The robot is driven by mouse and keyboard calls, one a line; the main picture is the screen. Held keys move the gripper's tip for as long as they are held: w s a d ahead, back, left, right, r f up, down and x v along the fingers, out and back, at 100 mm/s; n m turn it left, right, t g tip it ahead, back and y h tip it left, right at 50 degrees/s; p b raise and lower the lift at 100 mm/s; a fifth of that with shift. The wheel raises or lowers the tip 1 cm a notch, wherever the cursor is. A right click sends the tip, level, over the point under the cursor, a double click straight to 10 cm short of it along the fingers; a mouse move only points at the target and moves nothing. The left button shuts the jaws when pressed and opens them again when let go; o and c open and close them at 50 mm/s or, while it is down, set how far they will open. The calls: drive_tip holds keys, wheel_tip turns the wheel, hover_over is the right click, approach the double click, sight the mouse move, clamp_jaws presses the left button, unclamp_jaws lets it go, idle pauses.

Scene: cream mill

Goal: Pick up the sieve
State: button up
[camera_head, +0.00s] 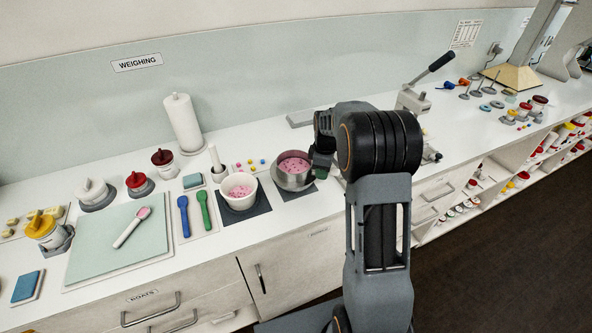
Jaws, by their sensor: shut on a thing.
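The round grey metal vessel with pink contents, which looks like the sieve (293,184), is at the middle of the counter, over a dark square mat. My gripper (314,166) is at its right side, shut on its right rim. The fingertips are small and partly hidden by my own wrist, so the exact grip is hard to see. The vessel looks about level. I cannot tell whether its base touches the mat (307,190).
A white mortar (240,197) with pink contents stands close on the left, on another dark mat. A blue spatula (184,217) and a green spatula (204,212) lie further left. A lever press (414,97) stands behind my arm. The counter's front edge is close.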

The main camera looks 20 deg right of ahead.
clamp_jaws()
drive_tip(key=shift+r, duration=0.15)
